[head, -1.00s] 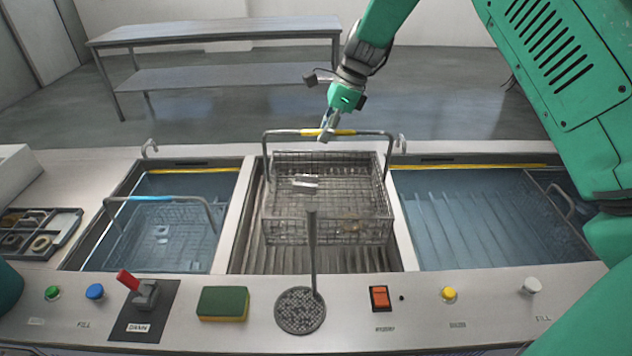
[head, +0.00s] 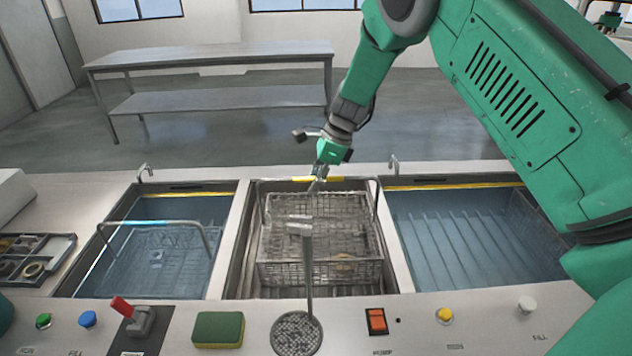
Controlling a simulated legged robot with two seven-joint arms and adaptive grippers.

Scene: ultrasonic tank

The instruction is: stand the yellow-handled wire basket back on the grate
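The yellow-handled wire basket (head: 362,245) is in the middle bay, roughly upright. Its yellow grip (head: 334,179) is at the top of the raised handle, near the bay's back edge. My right gripper (head: 318,184) comes from above and appears shut on the grip, its fingers partly overlapping it. A pale piece and a brownish piece show inside the basket. The ribbed grate (head: 246,284) shows beside and below the basket. Whether the basket's underside touches it is hidden. My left gripper is out of view.
A blue-handled basket (head: 152,224) sits in the left water tank; the right tank (head: 455,240) also holds a basket. An upright rod with a perforated disc (head: 296,334) stands in front, overlapping the basket. The front deck carries a sponge (head: 218,329), switches and buttons.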

